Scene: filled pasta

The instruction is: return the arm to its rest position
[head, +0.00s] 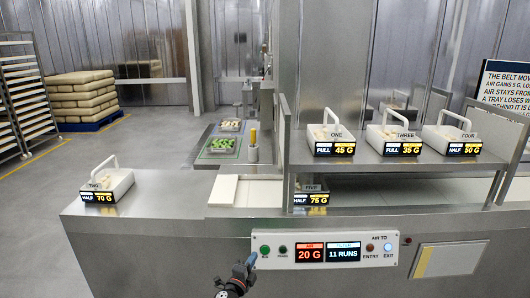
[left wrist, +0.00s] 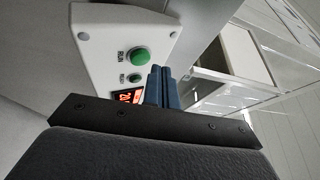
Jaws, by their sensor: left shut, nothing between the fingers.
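My left gripper (head: 249,262) is shut and empty, low in the head view, close to the left end of the control panel (head: 345,236). In the left wrist view its blue fingers (left wrist: 162,85) are together, just beside the green RUN button (left wrist: 138,56) and a smaller green button (left wrist: 134,78). I cannot tell whether the fingertips touch the panel. The panel's displays (head: 327,253) read 20 G and 11 RUNS. The blue EXIT light looks lit. My right gripper is not in view.
Tray TWO (head: 108,186) stands on the left counter. Trays ONE (head: 331,139), THREE (head: 391,138) and FOUR (head: 452,138) stand on the raised shelf. Tray FIVE (head: 311,197) is below the shelf. A green tray (head: 221,146) lies behind.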

